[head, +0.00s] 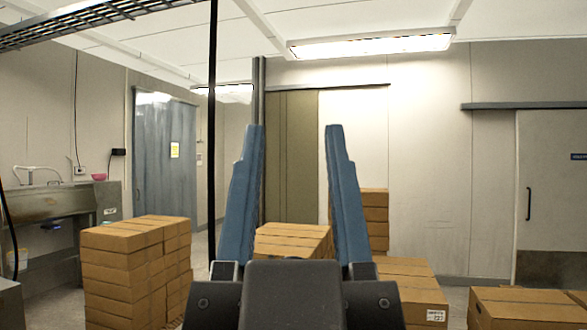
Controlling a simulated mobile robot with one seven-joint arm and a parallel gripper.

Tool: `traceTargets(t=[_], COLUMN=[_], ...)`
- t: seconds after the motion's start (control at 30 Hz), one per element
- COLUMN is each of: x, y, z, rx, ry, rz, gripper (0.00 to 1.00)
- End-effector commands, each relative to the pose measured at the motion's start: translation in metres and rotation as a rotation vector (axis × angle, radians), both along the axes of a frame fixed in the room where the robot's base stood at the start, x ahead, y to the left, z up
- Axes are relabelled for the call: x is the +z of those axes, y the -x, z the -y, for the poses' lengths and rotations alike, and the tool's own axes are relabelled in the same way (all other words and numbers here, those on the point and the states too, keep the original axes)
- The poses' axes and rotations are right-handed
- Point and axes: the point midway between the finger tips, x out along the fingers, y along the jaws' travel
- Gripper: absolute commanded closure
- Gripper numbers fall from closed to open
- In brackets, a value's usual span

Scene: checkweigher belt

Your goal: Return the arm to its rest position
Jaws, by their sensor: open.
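My gripper (291,135) is in the lower middle of the head view. Its two blue fingers point up and stand wide apart, with nothing between them. The dark gripper body hides part of the floor and the boxes behind it. The rest of my arm cannot be made out.
Stacked cardboard boxes stand at left (115,265), behind my gripper (290,241), to its right (374,217) and at lower right (525,307). A steel sink (60,205) lines the left wall. A thin black post (212,130) rises left of my gripper. Doors are at the back.

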Motion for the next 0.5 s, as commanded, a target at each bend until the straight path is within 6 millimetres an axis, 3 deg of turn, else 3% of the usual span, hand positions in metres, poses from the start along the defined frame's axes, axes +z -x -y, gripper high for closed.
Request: traceTargets(t=[0.23, 0.5], x=[-0.001, -0.048], y=[-0.001, -0.002], z=[0.000, -0.001], rx=[0.001, 0.008], ry=[-0.001, -0.003], rz=[-0.005, -0.006], gripper=[0.50, 0.50])
